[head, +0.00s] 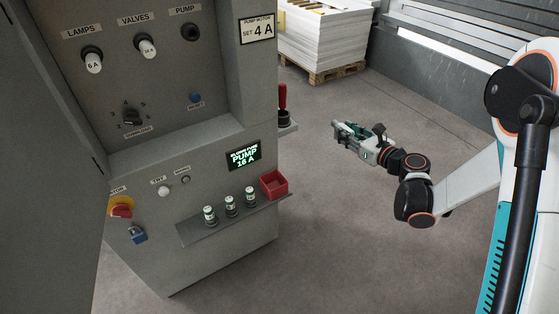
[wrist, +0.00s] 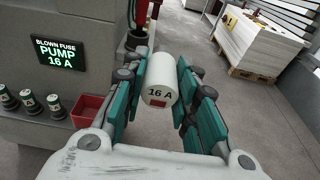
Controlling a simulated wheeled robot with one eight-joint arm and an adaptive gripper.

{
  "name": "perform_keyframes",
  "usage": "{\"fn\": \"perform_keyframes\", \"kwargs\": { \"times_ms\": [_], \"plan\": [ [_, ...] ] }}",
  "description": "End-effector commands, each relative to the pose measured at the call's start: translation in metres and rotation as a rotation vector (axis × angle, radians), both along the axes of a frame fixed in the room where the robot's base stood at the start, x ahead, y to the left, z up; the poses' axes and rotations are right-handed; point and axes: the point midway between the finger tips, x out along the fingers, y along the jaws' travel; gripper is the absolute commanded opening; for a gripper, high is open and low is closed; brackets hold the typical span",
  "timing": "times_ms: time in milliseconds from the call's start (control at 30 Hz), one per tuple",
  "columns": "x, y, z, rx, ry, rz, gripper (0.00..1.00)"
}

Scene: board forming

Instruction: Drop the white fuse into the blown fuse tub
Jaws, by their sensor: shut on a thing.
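The white fuse (wrist: 158,80) shows in the wrist view, marked "16 A" with a small red patch. My gripper (wrist: 160,82) is shut on it, a teal finger on each side. In the head view my gripper (head: 345,133) is held in the air to the right of the grey cabinet, apart from it; the fuse is too small to make out there. The blown fuse tub, a red open box (head: 273,184), sits at the right end of the cabinet's shelf. It also shows in the wrist view (wrist: 88,110), left of my gripper. Its visible inside looks empty.
Several upright fuses (head: 230,205) stand on the shelf (head: 190,235) left of the tub. A display (head: 244,155) above reads "BLOWN FUSE PUMP 16 A". A red-handled tool (head: 283,98) stands on a side ledge. A pallet stack (head: 325,40) is behind; the floor between is clear.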

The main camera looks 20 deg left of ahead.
Motion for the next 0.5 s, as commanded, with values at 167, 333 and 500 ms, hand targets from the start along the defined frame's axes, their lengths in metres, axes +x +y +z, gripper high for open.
{"fn": "perform_keyframes", "kwargs": {
  "times_ms": [167,333,500],
  "plan": [
    [0.008,0.085,-0.056,0.002,-0.002,0.194,0.03],
    [0.002,0.154,-0.100,0.007,-0.007,0.356,0.03],
    [-0.009,0.198,-0.129,0.012,-0.011,0.464,0.03]
  ]
}}
